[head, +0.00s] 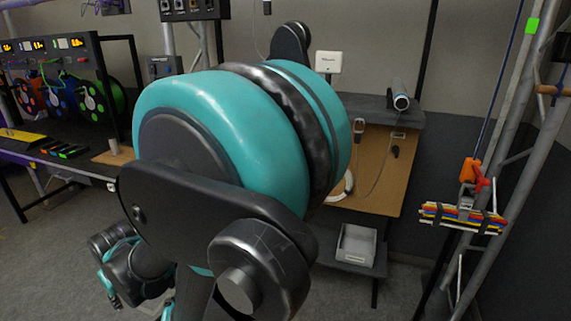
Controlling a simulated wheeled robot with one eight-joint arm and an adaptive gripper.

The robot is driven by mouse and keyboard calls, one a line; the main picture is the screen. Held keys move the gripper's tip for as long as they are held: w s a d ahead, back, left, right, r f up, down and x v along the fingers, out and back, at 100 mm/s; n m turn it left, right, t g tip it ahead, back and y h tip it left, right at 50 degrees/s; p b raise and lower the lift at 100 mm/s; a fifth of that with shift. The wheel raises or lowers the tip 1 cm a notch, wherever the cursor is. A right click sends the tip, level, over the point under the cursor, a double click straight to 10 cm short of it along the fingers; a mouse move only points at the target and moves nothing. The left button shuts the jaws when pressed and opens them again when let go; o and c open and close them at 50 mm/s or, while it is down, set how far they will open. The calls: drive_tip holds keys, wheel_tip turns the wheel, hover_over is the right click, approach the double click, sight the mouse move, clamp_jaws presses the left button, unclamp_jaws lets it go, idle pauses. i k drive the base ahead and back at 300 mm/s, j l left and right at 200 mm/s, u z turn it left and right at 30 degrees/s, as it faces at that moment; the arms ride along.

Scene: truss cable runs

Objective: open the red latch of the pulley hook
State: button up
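The pulley hook (469,170) hangs at the right, an orange block on a dark blue rope. Its red latch (482,182) sticks out at the block's lower right; whether it is open or shut is too small to tell. A bundle of coloured cables (462,218) with black straps hangs level just below, under a grey piece. My teal and black arm fills the middle of the view. Its far end folds down at the lower left, well away from the hook. My gripper's fingers cannot be made out clearly there.
Metal truss legs (518,100) stand close behind and right of the hook. A grey bin (356,245) sits on a low shelf left of it. A brown board (372,170) hangs under a dark shelf. Cable reels (92,103) and a bench stand at the left.

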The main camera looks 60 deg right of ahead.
sight(481, 181)
drive_tip(key=z, duration=2.65)
